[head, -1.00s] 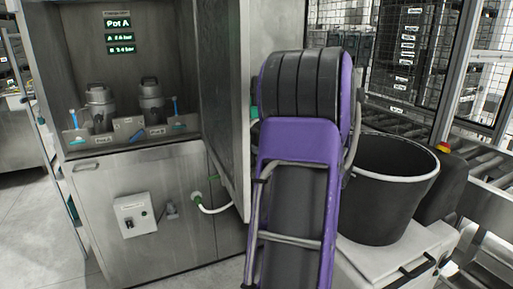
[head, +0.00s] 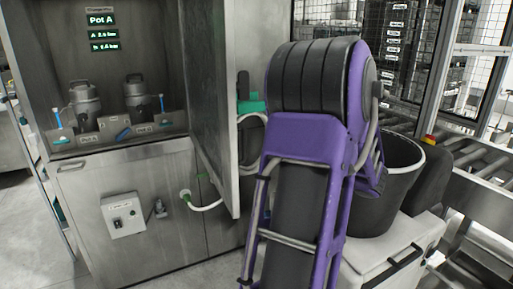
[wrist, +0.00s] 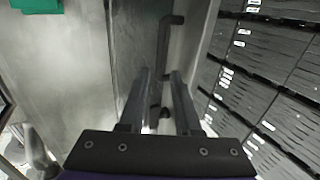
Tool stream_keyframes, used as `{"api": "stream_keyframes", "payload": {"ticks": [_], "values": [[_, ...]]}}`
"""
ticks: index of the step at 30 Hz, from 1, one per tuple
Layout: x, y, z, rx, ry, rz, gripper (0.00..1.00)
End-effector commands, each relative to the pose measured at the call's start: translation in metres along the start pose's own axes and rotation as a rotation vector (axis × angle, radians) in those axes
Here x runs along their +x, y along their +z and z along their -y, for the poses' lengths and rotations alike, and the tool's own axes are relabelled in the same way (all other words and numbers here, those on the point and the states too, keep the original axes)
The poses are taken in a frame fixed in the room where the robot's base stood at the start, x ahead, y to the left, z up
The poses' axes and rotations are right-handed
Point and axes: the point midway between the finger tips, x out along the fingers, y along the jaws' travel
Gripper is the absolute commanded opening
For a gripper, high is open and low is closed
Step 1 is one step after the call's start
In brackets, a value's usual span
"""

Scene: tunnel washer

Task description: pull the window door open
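In the wrist view a grey panel (wrist: 80,85) with a dark upright bar handle (wrist: 165,55) fills the left and middle. I take this panel for the window door, but no window pane is clear in it. My gripper (wrist: 160,74) is open, its two fingers apart, with the handle's lower part showing in the gap between them. I cannot tell whether the fingers touch the handle or stop short of it. In the head view my purple arm hides the gripper and the handle.
In the head view a steel cabinet with a door (head: 210,110) standing ajar is at left. A black bin (head: 385,195) stands right of my arm, beside a roller conveyor (head: 480,158). Dark stacked crates (wrist: 265,75) are close on the right in the wrist view.

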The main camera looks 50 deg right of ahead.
Motion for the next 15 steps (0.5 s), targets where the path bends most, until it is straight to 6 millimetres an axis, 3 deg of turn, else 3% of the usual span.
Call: {"api": "stream_keyframes", "payload": {"ticks": [6, 15], "values": [[-0.046, 0.001, 0.0, 0.001, 0.002, 0.001, 0.32], [-0.069, 0.0, 0.0, 0.001, -0.001, 0.0, 0.32]]}}
